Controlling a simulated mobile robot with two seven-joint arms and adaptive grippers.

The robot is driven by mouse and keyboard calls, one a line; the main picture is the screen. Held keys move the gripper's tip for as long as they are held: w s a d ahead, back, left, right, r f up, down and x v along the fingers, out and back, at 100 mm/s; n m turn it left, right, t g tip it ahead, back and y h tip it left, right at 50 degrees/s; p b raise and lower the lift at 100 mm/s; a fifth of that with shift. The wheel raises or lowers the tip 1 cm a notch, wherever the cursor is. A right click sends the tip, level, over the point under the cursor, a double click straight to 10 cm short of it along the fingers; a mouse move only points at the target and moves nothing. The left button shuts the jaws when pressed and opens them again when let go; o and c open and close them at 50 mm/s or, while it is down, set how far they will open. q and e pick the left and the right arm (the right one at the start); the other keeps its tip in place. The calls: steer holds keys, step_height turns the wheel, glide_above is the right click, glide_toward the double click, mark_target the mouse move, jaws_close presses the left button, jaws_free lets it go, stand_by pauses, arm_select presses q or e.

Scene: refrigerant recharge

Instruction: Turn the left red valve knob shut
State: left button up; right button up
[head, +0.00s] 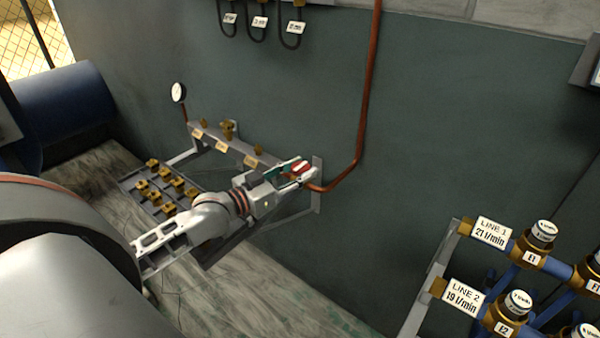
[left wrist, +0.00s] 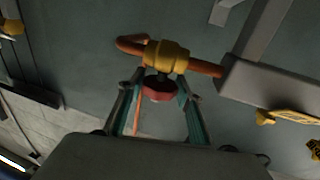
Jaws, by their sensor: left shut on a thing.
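The red valve knob (left wrist: 156,94) sits below a brass valve body (left wrist: 165,57) on a copper pipe in the left wrist view. My left gripper (left wrist: 158,98) has its two teal-lined fingers on either side of the knob and is shut on it. In the head view the red knob (head: 301,167) shows at the tip of my left gripper (head: 292,172), at the right end of the wall-mounted rail. The fingers hide part of the knob and the valve there. My right gripper is not in view.
The grey rail (head: 215,143) carries several brass fittings and tags, with a pressure gauge (head: 178,92) at its left. A copper pipe (head: 366,90) runs up the wall. Labelled blue pipes with brass valves (head: 527,250) stand at the right. The wall between is clear.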

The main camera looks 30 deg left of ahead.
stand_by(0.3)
arm_select(q)
steer(key=o, duration=1.1)
steer(key=shift+s+a, duration=0.15)
steer(key=shift+s, duration=0.35)
steer(key=v, duration=1.1)
steer(key=shift+r, duration=0.1)
